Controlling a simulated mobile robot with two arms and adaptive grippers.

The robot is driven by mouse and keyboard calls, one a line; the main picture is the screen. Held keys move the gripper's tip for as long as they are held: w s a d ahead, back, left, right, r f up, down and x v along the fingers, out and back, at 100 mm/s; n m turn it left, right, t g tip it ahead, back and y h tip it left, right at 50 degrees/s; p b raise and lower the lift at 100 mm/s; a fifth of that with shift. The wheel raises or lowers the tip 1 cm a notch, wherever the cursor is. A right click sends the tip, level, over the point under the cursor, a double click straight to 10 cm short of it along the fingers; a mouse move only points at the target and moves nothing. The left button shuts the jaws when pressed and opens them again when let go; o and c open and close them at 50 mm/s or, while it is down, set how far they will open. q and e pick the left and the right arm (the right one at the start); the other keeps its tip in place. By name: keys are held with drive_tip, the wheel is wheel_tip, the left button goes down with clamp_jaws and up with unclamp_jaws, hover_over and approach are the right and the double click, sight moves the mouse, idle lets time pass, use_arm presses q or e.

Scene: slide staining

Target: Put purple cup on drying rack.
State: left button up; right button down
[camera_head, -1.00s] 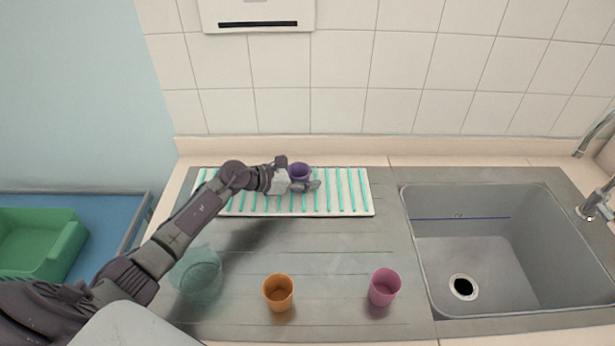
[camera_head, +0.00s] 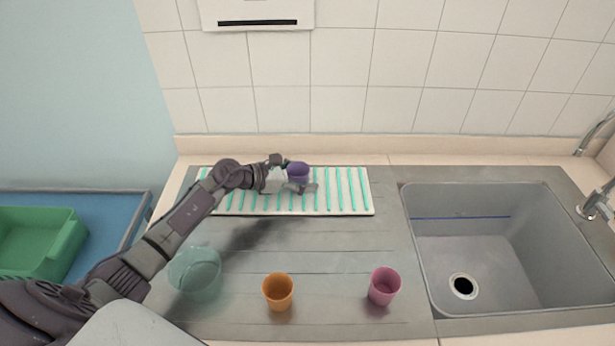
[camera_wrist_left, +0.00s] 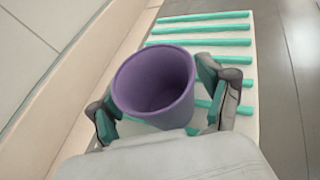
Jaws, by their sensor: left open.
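The purple cup (camera_head: 298,170) is at the drying rack (camera_head: 352,207), a white tray with green ribs at the back of the counter. My left gripper (camera_head: 296,178) is at the cup with its jaws open. In the left wrist view the cup (camera_wrist_left: 153,85) stands between the open fingers of my left gripper (camera_wrist_left: 160,108), its mouth toward the camera. The rack's ribs (camera_wrist_left: 200,43) show behind it. The cup's base is hidden, so I cannot tell how it rests. My right gripper is not in view.
An orange cup (camera_head: 278,291), a pink cup (camera_head: 384,286) and a translucent green cup (camera_head: 196,273) stand along the front of the counter (camera_head: 330,255). The sink (camera_head: 462,250) is to the right. A green bin (camera_head: 38,243) is at far left. The tiled wall is behind the rack.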

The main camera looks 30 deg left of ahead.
use_arm(q)
drive_tip(key=b+v, duration=0.2)
drive_tip(key=v, duration=0.8)
drive_tip(key=shift+f, duration=0.2)
drive_tip(key=shift+s+a+r, duration=0.25)
drive_tip(key=shift+s+r, duration=0.05)
